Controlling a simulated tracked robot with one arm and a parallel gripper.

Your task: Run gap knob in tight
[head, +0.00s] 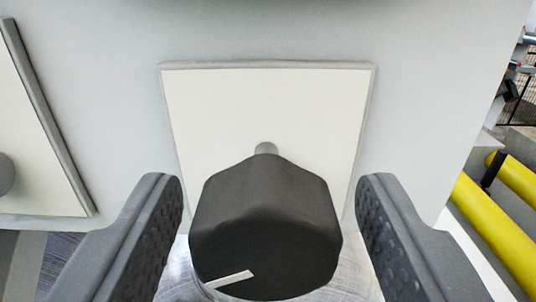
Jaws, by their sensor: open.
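The gap knob (266,222) is a dark grey, many-sided knob in the lower middle of the head view. It sits on a short light shaft (266,148) that comes out of a cream square plate (210,110) with a grey rim. A white pointer mark (229,280) on its front face points to the lower left. My gripper (268,215) is open, with one dark padded finger on each side of the knob. A gap shows between each finger and the knob, so neither appears to touch it.
The plate is on a light grey panel (420,80). Another cream plate (35,140) is at the left, with part of a grey knob (5,174) at the picture edge. Yellow rails (500,230) stand at the right, beyond the panel's edge.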

